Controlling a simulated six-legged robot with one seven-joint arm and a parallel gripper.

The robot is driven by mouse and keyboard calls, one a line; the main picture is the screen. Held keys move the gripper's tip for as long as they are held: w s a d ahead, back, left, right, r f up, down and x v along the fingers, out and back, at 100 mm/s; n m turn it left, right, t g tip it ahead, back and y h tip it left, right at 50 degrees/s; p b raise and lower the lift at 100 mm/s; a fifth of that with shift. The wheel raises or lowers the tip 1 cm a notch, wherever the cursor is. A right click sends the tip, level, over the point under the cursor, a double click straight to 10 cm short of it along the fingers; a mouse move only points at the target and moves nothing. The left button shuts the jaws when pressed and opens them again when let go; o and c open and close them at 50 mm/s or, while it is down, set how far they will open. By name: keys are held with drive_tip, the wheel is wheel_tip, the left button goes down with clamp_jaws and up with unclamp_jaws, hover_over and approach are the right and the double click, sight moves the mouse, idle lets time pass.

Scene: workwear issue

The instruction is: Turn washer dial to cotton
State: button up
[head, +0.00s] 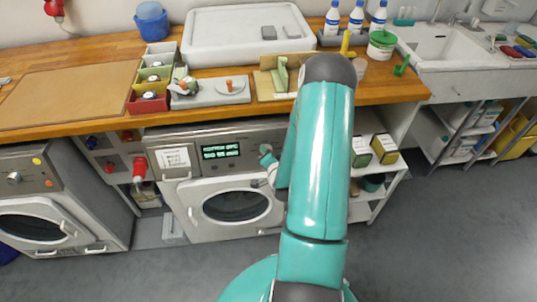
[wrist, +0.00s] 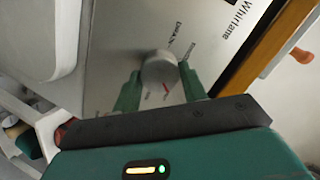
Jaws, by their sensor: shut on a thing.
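The washer (head: 236,170) stands under the wooden counter, its round door (head: 236,205) closed. Its display (head: 220,151) shows green text; the top line seems to start with "COTTON", but it is small. In the wrist view the round grey dial (wrist: 160,70) sits on the metal panel between the green fingers of my gripper (wrist: 159,86). The gripper is shut on the dial. A red mark shows at the dial's lower edge, beside small printed labels, partly unreadable. In the head view my gripper (head: 267,158) is at the panel right of the display, and the dial is mostly hidden.
A second machine (head: 45,200) stands at the left. Above, the wooden counter (head: 100,112) carries bins, a white tub (head: 245,38) and bottles (head: 355,18). A shelf with boxes (head: 384,148) is at the right. The grey floor (head: 430,230) is clear at front right.

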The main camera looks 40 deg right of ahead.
idle(0.3)
drive_tip(key=o, duration=1)
drive_tip(key=shift+s, duration=0.1)
